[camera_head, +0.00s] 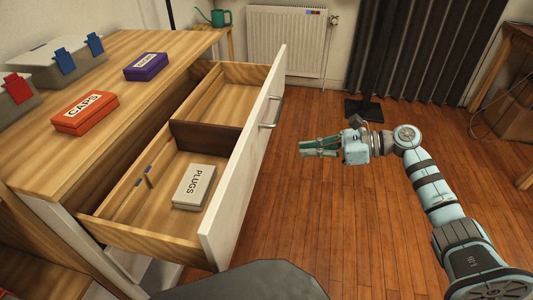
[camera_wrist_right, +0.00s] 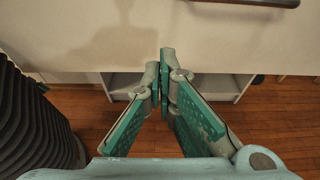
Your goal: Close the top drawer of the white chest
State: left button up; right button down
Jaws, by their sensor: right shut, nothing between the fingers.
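The white chest (camera_head: 48,218) with a wooden top stands at the left in the head view. Its top drawer (camera_head: 243,165) is pulled far out, with a white front and a metal bar handle (camera_head: 270,112). Inside lie a pale box marked PLUGS (camera_head: 194,187) and a couple of small thin items (camera_head: 149,177). My right gripper (camera_head: 303,148) is shut and empty, to the right of the drawer front and apart from it in the head view. In the right wrist view its green fingers (camera_wrist_right: 163,72) point at the pale drawer front (camera_wrist_right: 110,35). My left gripper is not in view.
On the chest top are an orange CAPS box (camera_head: 85,112), a purple box (camera_head: 146,67) and grey cases with red and blue latches (camera_head: 52,62). A radiator (camera_head: 286,42) and dark curtain (camera_head: 425,45) stand behind. The wooden floor (camera_head: 350,230) right of the drawer is clear.

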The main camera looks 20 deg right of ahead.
aim_at(257, 151)
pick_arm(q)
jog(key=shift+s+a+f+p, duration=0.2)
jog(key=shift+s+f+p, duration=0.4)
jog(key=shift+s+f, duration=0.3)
pick_arm(e)
jog(key=x, duration=0.6)
jog(key=r+x, duration=0.1)
jog(key=x, duration=0.3)
jog(key=shift+w+a, duration=0.2)
jog(key=shift+a+r, duration=0.1)
